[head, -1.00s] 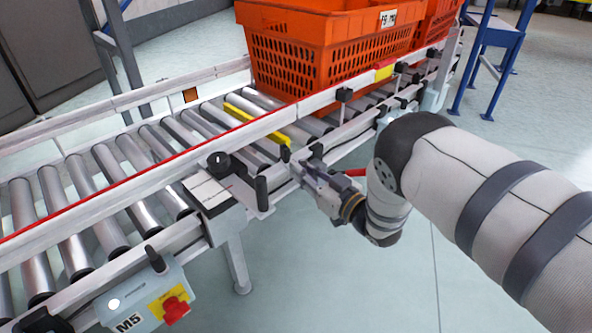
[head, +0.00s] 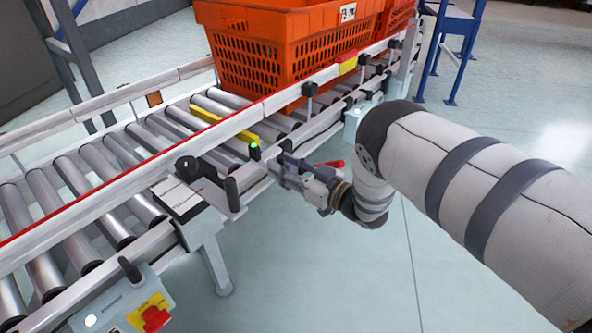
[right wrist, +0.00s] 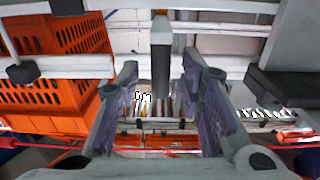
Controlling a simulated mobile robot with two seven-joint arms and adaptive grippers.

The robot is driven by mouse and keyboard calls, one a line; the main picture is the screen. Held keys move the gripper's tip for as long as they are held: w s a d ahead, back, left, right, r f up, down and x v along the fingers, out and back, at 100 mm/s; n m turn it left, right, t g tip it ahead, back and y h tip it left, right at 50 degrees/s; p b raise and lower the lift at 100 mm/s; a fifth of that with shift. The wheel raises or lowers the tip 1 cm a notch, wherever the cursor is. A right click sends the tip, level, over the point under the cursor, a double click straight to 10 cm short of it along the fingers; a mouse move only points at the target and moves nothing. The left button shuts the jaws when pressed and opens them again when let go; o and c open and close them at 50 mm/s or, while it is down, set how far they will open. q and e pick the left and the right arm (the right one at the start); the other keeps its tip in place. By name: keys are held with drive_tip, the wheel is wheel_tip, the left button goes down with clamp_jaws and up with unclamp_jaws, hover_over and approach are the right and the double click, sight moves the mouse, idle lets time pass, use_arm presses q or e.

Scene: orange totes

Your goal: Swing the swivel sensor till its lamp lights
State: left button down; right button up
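The swivel sensor (head: 254,151) is a small dark block on the near rail of the roller conveyor, at the end of the yellow bar. Its lamp shows green in the head view. My right gripper (head: 274,165) is right beside it, on the near side of the rail. In the right wrist view the two fingers of my right gripper (right wrist: 160,78) are spread apart. A grey upright post (right wrist: 161,62) shows in the gap between them. I cannot tell whether a finger touches the sensor. My left gripper is not in view.
An orange tote (head: 262,62) stands on the rollers behind the yellow bar (head: 222,122), with another tote behind it. A black-knobbed bracket (head: 188,172) and a control box with a red button (head: 155,318) lie along the near side. Open floor is in front.

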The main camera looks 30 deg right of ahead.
drive_tip(key=v, duration=1)
drive_tip(key=shift+s+d, duration=0.15)
drive_tip(key=shift+s, duration=0.25)
